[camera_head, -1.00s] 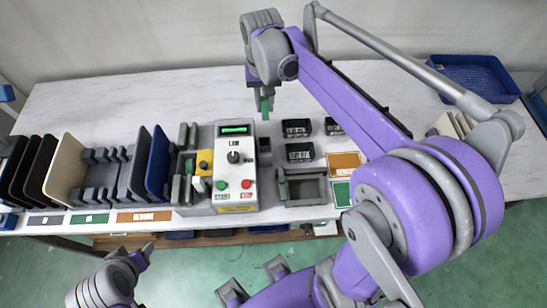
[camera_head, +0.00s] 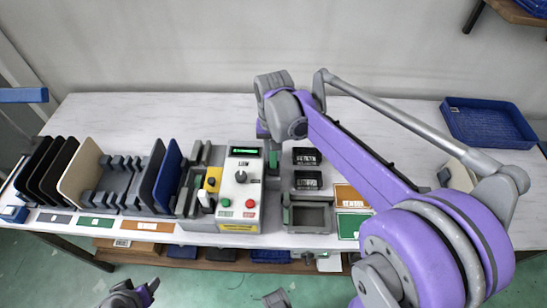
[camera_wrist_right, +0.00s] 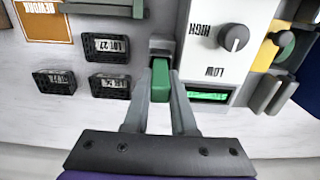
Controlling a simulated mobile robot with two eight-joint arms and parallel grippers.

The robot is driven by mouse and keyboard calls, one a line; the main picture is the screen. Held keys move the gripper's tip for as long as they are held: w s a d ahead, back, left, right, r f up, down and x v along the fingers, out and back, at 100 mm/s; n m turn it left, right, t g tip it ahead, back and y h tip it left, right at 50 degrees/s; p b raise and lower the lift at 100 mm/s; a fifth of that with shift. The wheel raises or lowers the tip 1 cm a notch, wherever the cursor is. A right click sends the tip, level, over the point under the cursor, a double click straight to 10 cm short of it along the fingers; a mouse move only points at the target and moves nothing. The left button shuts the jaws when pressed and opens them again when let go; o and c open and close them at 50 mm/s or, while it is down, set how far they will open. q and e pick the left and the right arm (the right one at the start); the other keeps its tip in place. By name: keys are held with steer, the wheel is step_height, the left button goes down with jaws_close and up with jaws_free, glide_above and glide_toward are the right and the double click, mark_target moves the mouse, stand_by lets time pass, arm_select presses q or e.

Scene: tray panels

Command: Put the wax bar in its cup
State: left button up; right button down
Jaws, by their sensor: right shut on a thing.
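The green wax bar (camera_wrist_right: 160,82) is upright between the two grey fingers of my right gripper (camera_wrist_right: 160,100), which is shut on it. In the head view the bar (camera_head: 273,160) shows just right of the control box, under my right wrist. A small grey holder (camera_wrist_right: 162,46), which looks like the cup, is fixed beside the box, right at the bar's far end. I cannot tell whether the bar's end is inside it. My left gripper (camera_head: 145,290) is low at the bottom edge, away from the table, and its jaws are unclear.
The white control box (camera_head: 241,190) with knob and buttons stands close beside the bar. Black labelled blocks (camera_head: 307,181) and a grey open tray (camera_head: 308,217) lie to the right. Upright panels (camera_head: 80,172) fill the left. A blue basket (camera_head: 488,122) is far right.

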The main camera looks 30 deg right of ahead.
step_height(320, 180, down, 2)
steer(key=shift+f, duration=0.1)
steer(key=c, duration=0.7)
jaws_free()
steer(key=shift+c, duration=0.2)
